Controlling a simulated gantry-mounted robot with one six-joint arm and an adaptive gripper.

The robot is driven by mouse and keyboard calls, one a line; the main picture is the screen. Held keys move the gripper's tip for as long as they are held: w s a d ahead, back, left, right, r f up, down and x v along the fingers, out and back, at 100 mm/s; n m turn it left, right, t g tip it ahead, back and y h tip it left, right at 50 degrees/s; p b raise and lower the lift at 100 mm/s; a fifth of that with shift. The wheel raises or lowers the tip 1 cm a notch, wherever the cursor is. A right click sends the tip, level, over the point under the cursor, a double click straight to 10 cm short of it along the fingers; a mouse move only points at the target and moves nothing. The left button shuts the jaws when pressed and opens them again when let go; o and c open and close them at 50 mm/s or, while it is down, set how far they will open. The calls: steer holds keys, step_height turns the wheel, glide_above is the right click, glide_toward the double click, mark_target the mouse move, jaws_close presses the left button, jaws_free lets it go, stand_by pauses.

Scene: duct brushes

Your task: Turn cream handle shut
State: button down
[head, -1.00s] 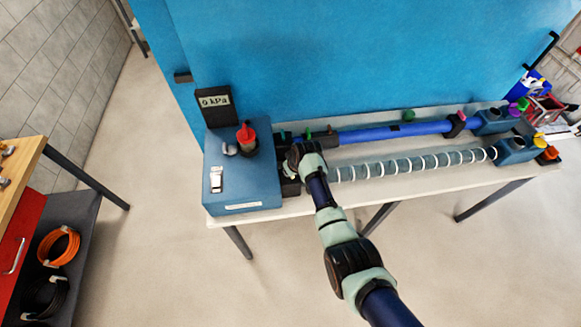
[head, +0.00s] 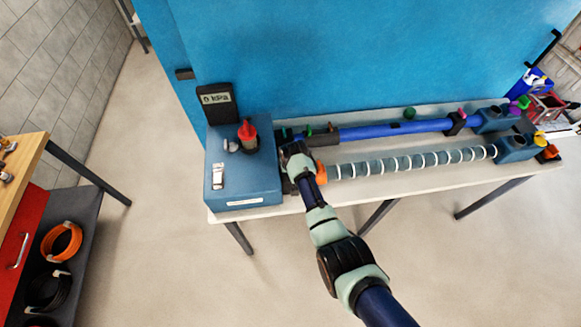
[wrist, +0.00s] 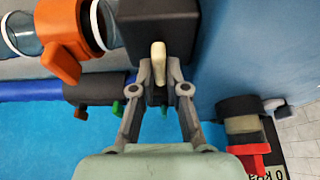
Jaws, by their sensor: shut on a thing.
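The cream handle (wrist: 158,62) shows in the wrist view as a short pale lever in front of a dark block (wrist: 160,15). My gripper (wrist: 159,82) is shut on it, with a finger on each side. In the head view my gripper (head: 296,165) is at the right side of the blue box (head: 243,185), at the near end of the clear ringed duct. My own arm hides the handle there.
An orange clamp (wrist: 65,42) sits on the clear ringed duct (head: 410,162), close beside my gripper. A blue duct (head: 390,130) runs behind it. A red-topped part (head: 247,132) and a gauge (head: 216,102) stand at the blue box. The floor in front is clear.

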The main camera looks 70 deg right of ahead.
steer(key=c, duration=1.2)
jaws_free()
steer(key=v, duration=1.2)
